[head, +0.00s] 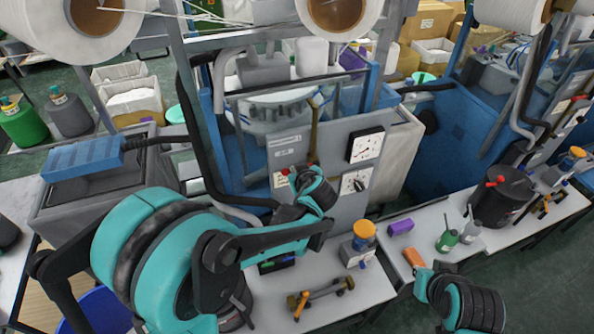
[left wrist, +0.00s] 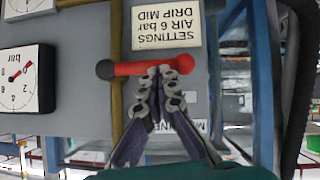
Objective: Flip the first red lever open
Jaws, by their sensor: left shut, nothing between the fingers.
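The red lever (left wrist: 130,69) lies level across the grey machine panel in the left wrist view. A dark knob is at its left end and a red ball at its right end. My left gripper (left wrist: 160,72) is shut and empty, its tips together at the bar's right half; I cannot tell whether they touch it. In the head view, my left gripper (head: 292,179) is at the panel and mostly covers the lever.
A settings label (left wrist: 166,25) sits just above the lever and a gauge (left wrist: 27,78) to its left. The white table (head: 350,297) below holds an orange-topped device (head: 364,238) and tools. Dark hoses run beside the panel.

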